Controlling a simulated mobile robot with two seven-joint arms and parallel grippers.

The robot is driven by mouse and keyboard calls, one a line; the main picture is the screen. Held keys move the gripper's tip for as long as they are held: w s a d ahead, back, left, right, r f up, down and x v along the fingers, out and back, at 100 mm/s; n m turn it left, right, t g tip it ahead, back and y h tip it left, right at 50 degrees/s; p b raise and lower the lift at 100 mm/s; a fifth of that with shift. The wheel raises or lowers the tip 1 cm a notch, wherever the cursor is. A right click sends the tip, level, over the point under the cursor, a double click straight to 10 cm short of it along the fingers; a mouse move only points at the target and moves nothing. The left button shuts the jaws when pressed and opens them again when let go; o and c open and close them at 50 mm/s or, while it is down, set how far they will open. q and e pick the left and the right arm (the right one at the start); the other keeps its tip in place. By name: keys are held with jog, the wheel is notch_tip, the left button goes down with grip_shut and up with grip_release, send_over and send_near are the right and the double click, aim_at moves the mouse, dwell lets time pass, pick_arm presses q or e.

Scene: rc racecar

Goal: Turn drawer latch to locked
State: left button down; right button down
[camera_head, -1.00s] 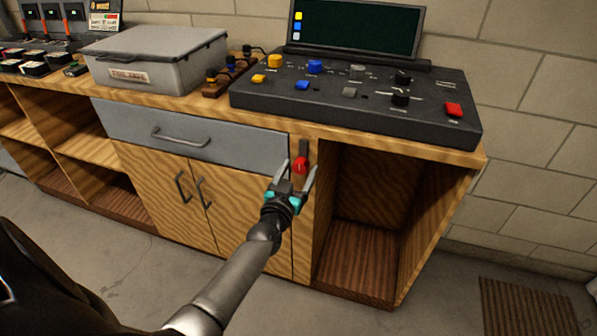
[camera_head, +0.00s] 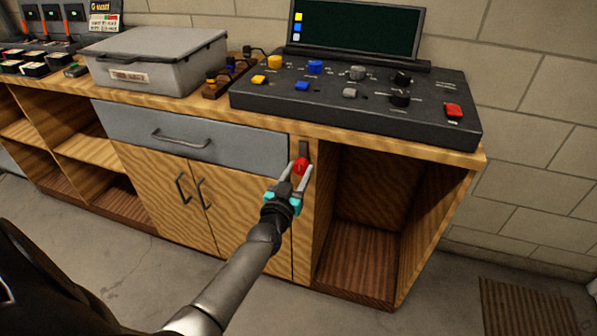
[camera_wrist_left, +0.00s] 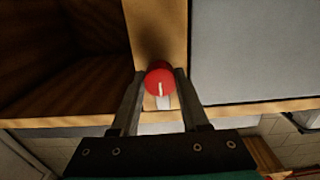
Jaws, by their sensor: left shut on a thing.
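The drawer latch is a red knob (camera_head: 301,166) on the wooden post just right of the grey drawer (camera_head: 240,146). A small dark plate (camera_head: 303,148) shows above the knob. My left gripper (camera_head: 300,171) is shut on the red knob, one finger on each side. In the left wrist view the red knob (camera_wrist_left: 159,79) sits between the two fingertips, with a pale line on its face and a pale strip beside it. The drawer looks closed. My right gripper is not in view.
Open shelf space (camera_head: 365,215) lies right of the post. Cabinet doors (camera_head: 165,190) with handles are below the drawer. A black control console (camera_head: 350,120) and a grey lidded box (camera_head: 155,60) stand on the worktop above.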

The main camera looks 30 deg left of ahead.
pick_arm(q)
jog(key=shift+n, duration=0.3)
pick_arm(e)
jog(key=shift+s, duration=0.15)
pick_arm(q)
jog(key=shift+n, duration=1)
jog(key=n, duration=0.2)
jog(key=shift+n+p, duration=0.3)
jog(key=n, duration=0.3)
jog(key=shift+n, duration=1.3)
jog(key=n, duration=0.2)
jog(key=shift+n, duration=0.3)
jog(key=n+b, duration=0.1)
jog(key=n, duration=0.2)
jog(key=shift+d, duration=0.1)
jog(key=shift+n, duration=0.9)
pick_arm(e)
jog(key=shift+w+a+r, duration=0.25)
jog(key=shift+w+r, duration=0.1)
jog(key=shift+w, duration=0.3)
